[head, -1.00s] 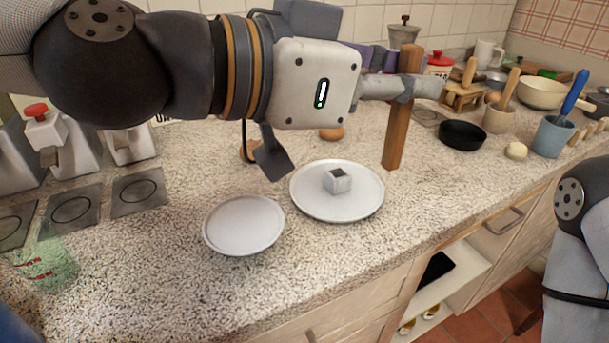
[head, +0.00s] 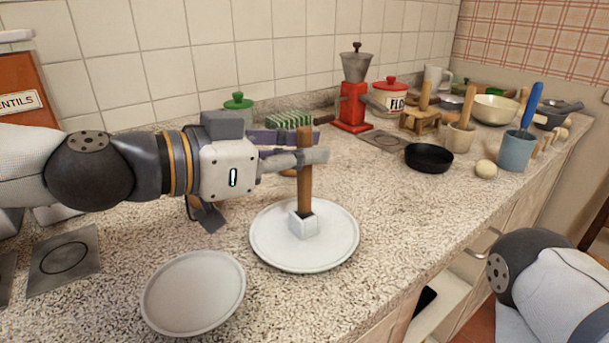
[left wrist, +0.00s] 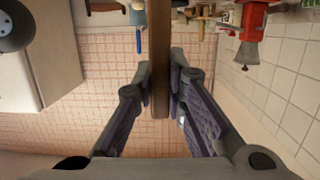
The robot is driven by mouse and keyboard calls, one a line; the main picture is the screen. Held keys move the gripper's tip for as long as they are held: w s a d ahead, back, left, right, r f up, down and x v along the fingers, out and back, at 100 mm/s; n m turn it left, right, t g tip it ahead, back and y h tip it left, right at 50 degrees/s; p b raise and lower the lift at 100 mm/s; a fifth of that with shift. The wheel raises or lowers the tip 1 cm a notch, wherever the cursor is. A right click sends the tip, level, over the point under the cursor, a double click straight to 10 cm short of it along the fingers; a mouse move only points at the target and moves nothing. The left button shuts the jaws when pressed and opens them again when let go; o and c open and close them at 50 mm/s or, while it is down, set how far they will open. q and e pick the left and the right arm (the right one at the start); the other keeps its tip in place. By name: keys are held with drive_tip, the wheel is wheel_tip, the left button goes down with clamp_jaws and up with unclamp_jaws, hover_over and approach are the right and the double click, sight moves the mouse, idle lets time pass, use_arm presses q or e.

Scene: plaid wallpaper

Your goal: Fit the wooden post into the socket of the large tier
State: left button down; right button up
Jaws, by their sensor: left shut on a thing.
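The wooden post (head: 305,187) is upright, and my left gripper (head: 308,157) is shut on its upper part. In the left wrist view, the post (left wrist: 160,50) runs between the two fingers of the left gripper (left wrist: 160,88). The large tier (head: 272,246) is a round pale plate with a square, light grey socket (head: 305,228) at its middle. The post's lower end is at the socket's dark opening; I cannot tell how deep it sits. My right gripper is out of view; only part of the right arm shows at lower right.
A smaller pale plate (head: 193,293) lies left of the large tier, near the front. A black pan (head: 429,158), a blue cup (head: 515,152) and a red grinder (head: 353,108) stand farther back. The counter right of the tier is clear.

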sight(299, 175)
use_arm(q)
drive_tip(key=shift+f+b, duration=0.35)
drive_tip(key=shift+f, duration=1.45)
drive_tip(key=c, duration=1.6)
unclamp_jaws()
drive_tip(key=shift+c, duration=0.2)
drive_tip(key=shift+r, duration=0.1)
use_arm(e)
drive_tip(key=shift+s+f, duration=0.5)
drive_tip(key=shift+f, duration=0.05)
use_arm(q)
drive_tip(key=shift+r, duration=0.1)
drive_tip(key=shift+s+a+r, duration=0.15)
drive_tip(key=shift+a+r, duration=0.1)
drive_tip(key=p+v, duration=0.3)
drive_tip(key=v, duration=0.8)
drive_tip(key=shift+s+a, duration=0.15)
drive_tip(key=shift+s, duration=0.05)
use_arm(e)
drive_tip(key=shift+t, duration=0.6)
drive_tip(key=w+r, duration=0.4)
